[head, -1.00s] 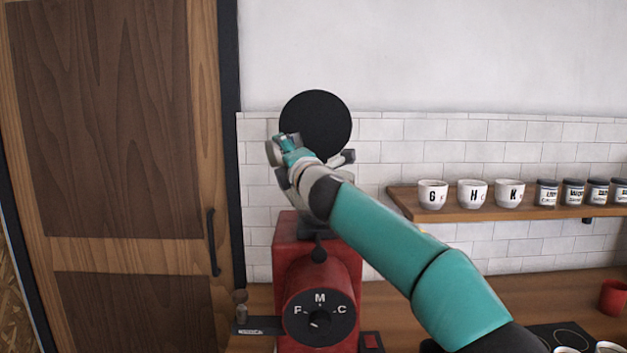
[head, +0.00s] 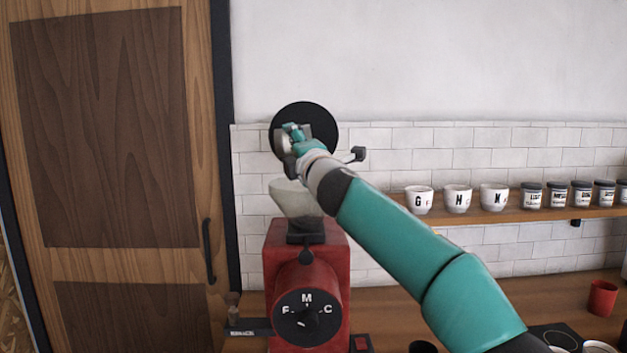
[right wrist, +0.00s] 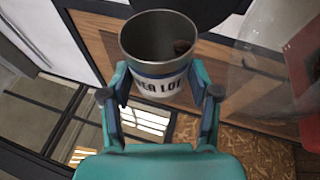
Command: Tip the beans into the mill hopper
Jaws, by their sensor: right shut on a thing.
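The red mill (head: 300,262) stands on the counter with a dial lettered F, M and C. Its pale see-through hopper (head: 293,199) is on top, and the round black lid (head: 304,110) stands raised behind it. My right gripper (head: 291,138) is above the hopper, in front of the lid. In the right wrist view its fingers (right wrist: 160,93) are shut on a metal tin (right wrist: 158,72) with a partly readable label. My left gripper is out of view.
A wooden shelf (head: 543,216) at right holds lettered white cups (head: 457,199) and several labelled jars (head: 557,194). A red cup (head: 602,298) stands on the counter. A wooden door (head: 110,180) is at left.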

